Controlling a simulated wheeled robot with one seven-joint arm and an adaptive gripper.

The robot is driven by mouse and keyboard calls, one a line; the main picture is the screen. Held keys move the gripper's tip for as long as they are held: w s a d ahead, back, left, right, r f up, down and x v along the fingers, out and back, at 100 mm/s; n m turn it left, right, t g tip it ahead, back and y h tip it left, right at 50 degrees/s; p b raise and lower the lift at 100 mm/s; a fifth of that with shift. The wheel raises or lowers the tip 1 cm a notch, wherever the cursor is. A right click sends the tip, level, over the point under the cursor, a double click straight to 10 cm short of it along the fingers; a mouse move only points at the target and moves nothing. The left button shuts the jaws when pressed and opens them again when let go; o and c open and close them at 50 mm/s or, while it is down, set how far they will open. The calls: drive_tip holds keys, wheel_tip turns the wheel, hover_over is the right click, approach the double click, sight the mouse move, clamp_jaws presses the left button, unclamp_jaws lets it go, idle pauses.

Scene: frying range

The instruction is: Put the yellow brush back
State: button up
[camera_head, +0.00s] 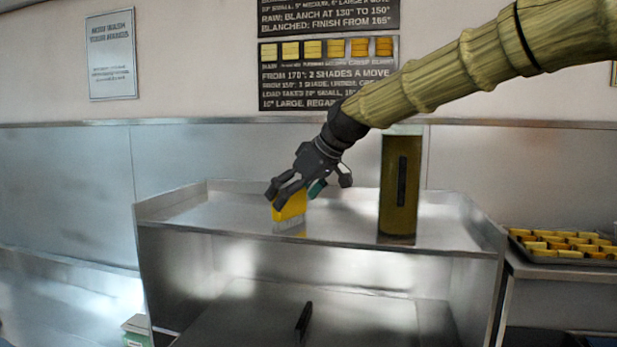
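The yellow brush (290,207) is on top of the steel shelf (335,227), left of its middle, with its pale bristles facing down. Its upper edge is partly hidden by the dark fingers on the left side of my gripper (310,190). My gripper reaches down from the upper right with its fingers spread. The right finger stands clear of the brush, and a small teal patch shows between the fingers. I cannot tell whether the left fingers touch the brush or are only in front of it.
A tall olive-brown container (400,190) with a dark slot stands on the shelf, right of my gripper. A tray (590,259) of yellow pieces is at the far right. A dark handle-like thing (303,322) is below. The shelf has raised side edges.

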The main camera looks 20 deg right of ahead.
drive_tip(key=shift+p+v, duration=0.65)
drive_tip(key=shift+v, duration=0.6)
drive_tip(key=p+v, duration=0.3)
drive_tip(key=v, duration=0.4)
drive_tip(key=shift+d+r, duration=0.15)
drive_tip(key=shift+r, duration=0.05)
drive_tip(key=shift+s, duration=0.15)
